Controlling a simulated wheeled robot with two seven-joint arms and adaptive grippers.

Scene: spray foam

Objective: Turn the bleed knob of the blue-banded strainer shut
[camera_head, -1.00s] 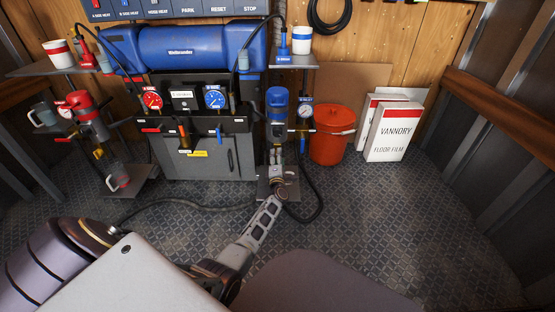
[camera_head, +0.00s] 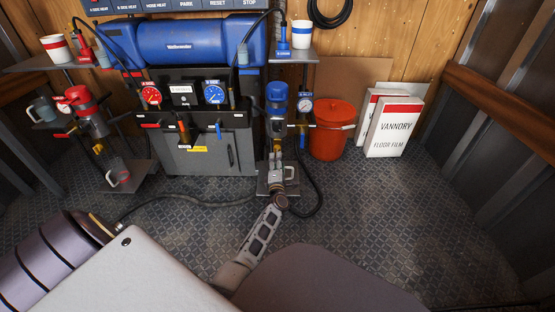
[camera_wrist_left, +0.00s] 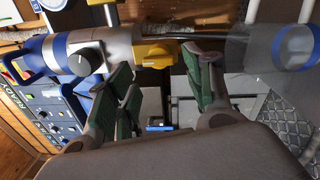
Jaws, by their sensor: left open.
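The blue-banded strainer (camera_head: 277,98) stands upright on the right of the pump unit in the head view. In the left wrist view it lies across the upper left, with its blue band (camera_wrist_left: 60,50), grey body and a dark round knob (camera_wrist_left: 86,60). A yellow piece (camera_wrist_left: 153,52) sits at the end of the grey body. My left gripper (camera_head: 276,160) is just below the strainer in the head view. In the wrist view its green-padded fingers (camera_wrist_left: 160,85) are apart, with the yellow piece above the gap between them. My right gripper is not in view.
A gauge (camera_head: 305,106) sits close right of the strainer, beside an orange bucket (camera_head: 332,135). A shelf with a blue-banded cup (camera_head: 301,36) is above. A red-banded strainer (camera_head: 85,108) stands left. A black hose (camera_head: 315,190) hangs near my wrist. Open floor lies right.

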